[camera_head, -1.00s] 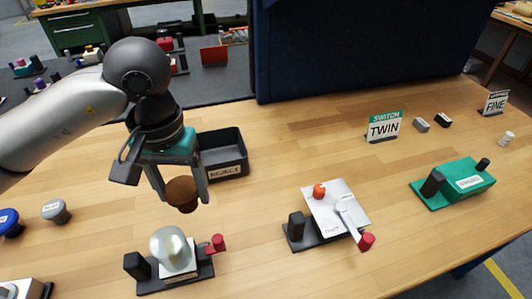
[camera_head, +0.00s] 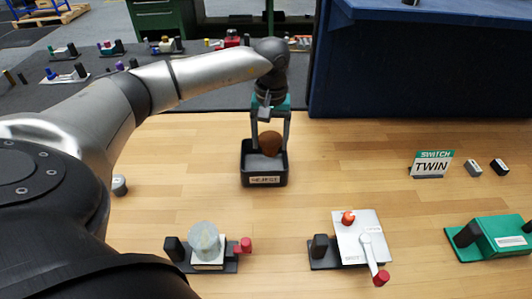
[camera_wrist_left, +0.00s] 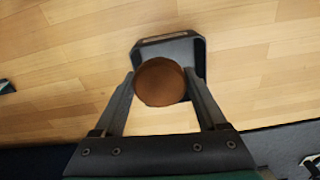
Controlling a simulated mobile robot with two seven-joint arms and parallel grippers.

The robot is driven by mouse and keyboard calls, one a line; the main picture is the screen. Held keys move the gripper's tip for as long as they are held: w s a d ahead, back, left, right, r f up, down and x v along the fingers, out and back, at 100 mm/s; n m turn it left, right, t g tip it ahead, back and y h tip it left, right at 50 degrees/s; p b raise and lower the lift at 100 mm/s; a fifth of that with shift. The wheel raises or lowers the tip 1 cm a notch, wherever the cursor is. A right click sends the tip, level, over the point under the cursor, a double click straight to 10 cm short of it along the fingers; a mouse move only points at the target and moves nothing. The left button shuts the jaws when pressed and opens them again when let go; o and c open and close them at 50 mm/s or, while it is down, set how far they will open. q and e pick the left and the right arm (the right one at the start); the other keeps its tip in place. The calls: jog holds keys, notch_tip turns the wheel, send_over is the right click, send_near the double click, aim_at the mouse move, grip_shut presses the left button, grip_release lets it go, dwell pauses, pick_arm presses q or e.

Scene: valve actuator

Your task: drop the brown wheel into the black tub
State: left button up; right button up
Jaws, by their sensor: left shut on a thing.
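The brown wheel (camera_head: 270,142) is between the fingertips of my left gripper (camera_head: 270,146), which is shut on it. The black tub (camera_head: 264,181) stands on the wooden table with a white label on its front. In the head view the wheel shows over the tub's opening, near its back edge. In the left wrist view the wheel (camera_wrist_left: 160,82) is round, held between both fingers, and covers part of the tub (camera_wrist_left: 197,48). The exact height of the wheel above the tub is hard to tell. My right gripper is in neither view.
A valve unit with a pale knob (camera_head: 204,241) and a plate with a lever (camera_head: 364,240) stand at the front. A green unit (camera_head: 492,238) and a "SWITCH TWIN" sign (camera_head: 432,163) are to the right. A grey knob (camera_head: 119,186) is at left. Dark blue panel (camera_head: 415,65) stands behind.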

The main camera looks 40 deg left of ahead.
pick_arm(q)
jog(key=shift+n, duration=0.6)
jog(key=a+f+b, duration=0.1)
jog(key=f, duration=0.1)
jog(key=a+f+b, duration=0.1)
jog(key=a+f, duration=0.1)
jog(key=a+f+b, duration=0.1)
jog(key=f, duration=0.1)
jog(key=shift+w+a+f+b, duration=0.2)
jog(key=shift+f+b, duration=0.05)
jog(key=shift+b, duration=0.1)
jog(key=o, duration=1.4)
jog(key=shift+c, duration=0.2)
jog(key=shift+r, duration=0.1)
notch_tip(320, 180, up, 15)
jog(key=p, duration=0.1)
